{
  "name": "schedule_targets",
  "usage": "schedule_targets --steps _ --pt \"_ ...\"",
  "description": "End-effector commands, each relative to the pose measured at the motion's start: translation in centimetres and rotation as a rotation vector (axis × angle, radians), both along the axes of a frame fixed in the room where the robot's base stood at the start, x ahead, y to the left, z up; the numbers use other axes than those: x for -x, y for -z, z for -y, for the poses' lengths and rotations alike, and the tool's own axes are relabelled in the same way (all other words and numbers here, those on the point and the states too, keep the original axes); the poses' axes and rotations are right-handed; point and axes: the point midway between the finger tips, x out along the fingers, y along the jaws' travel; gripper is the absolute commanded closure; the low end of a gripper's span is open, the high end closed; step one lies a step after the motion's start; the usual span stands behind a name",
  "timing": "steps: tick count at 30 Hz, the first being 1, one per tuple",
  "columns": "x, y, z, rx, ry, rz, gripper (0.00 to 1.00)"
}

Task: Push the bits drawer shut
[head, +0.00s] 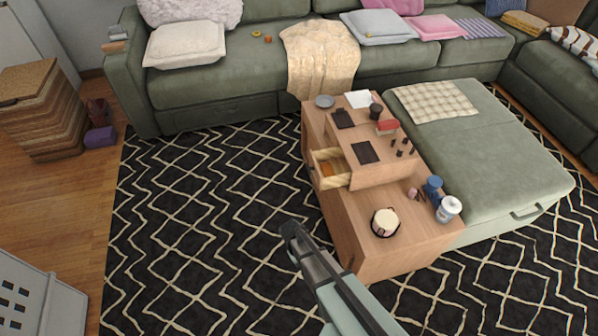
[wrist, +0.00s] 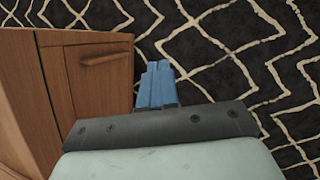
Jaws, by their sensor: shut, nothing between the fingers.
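The bits drawer (head: 344,181) is a small pale wooden drawer that stands pulled out from the left side of the raised box on the coffee table in the head view. Something orange (head: 327,170) lies inside it. My gripper (head: 290,230) is in front of the table's left side, lower in the picture than the drawer and apart from it. In the wrist view its blue fingers (wrist: 156,86) are together with nothing between them. I cannot make out the open drawer in the wrist view.
The wooden coffee table (head: 350,222) carries a round cream-topped item (head: 385,222), a white-lidded jar (head: 449,208) and a blue item (head: 433,187). The patterned rug (head: 200,220) is clear left of the table.

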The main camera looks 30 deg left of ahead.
Motion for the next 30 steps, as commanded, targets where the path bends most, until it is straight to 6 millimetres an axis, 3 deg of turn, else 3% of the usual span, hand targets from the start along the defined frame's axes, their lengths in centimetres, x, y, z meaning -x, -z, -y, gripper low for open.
schedule_targets --steps 1,5,9,15,18,22,26,30 --pt "-0.9 0.5 -3.2 0.012 -0.054 0.025 1.0" --pt "-2.5 0.5 -9.7 0.066 -0.206 0.096 1.0" --pt "-4.9 -0.3 -17.8 0.164 -0.398 0.189 1.0" --pt "-10.4 -2.9 -26.1 0.379 -0.62 0.303 1.0" --pt "-13.8 -4.3 -28.9 0.53 -0.711 0.338 1.0" --pt "-16.8 -6.2 -31.0 0.752 -0.814 0.349 1.0" --pt "-18.3 -8.8 -31.8 0.972 -0.887 0.321 1.0" --pt "-18.4 -11.6 -31.3 1.161 -0.932 0.24 1.0"
